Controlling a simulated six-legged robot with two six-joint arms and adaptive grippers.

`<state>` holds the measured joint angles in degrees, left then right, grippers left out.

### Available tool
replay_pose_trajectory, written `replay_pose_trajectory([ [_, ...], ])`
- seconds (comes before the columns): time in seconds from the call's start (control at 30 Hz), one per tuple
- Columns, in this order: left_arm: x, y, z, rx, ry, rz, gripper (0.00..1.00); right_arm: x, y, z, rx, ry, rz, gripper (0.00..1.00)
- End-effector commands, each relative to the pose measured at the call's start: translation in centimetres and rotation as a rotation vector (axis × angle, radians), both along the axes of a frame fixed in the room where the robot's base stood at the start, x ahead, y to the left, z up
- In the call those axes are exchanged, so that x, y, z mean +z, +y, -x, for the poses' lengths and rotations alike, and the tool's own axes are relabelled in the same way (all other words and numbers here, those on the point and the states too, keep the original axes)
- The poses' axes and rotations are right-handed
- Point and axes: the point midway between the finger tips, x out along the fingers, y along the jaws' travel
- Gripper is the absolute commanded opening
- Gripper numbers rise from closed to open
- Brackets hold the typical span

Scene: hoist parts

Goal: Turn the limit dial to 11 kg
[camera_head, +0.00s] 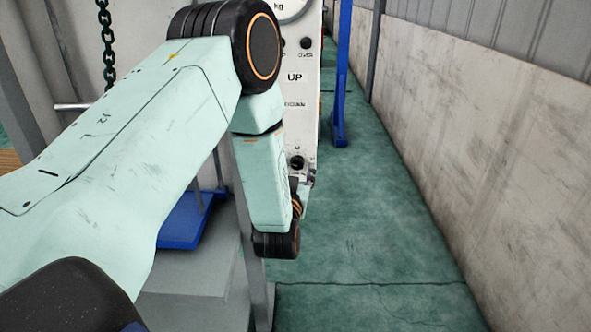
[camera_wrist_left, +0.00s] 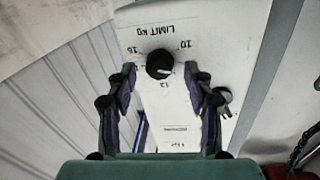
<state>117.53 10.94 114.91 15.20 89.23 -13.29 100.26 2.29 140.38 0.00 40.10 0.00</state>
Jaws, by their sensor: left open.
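The limit dial is a black round knob (camera_wrist_left: 160,64) on a white panel (camera_wrist_left: 205,35) marked LIMIT KG, upside down in the left wrist view. Printed numbers surround it, with 10 at its upper right; others are partly covered or blurred. A small pale mark shows on the knob's lower right, but I cannot read its exact setting. My left gripper (camera_wrist_left: 160,92) is open, its fingers to either side of the knob, apparently apart from it. In the head view a black knob (camera_head: 297,162) shows low on the panel beside my left gripper (camera_head: 304,192), which my arm mostly hides. My right gripper is not in view.
The panel carries UP and DOWN labels, two dark round fittings (camera_head: 305,43) and a kg gauge (camera_head: 290,8). A blue post (camera_head: 341,80) stands behind. Green floor (camera_head: 370,230) is clear before the right wall.

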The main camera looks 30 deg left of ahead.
Motion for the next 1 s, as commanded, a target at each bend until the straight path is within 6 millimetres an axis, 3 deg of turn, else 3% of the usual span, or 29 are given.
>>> replay_pose_trajectory([
  [0.2, -0.04, 0.06, -0.12, 0.000, 0.001, 0.000, 0.52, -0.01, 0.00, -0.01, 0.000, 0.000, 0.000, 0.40],
  [0.8, -0.04, 0.09, -0.10, 0.001, 0.000, 0.001, 0.01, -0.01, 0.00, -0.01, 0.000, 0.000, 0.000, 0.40],
  [1.0, -0.15, 0.10, -0.12, 0.001, -0.022, 0.036, 0.00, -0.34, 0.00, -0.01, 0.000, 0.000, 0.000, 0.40],
])
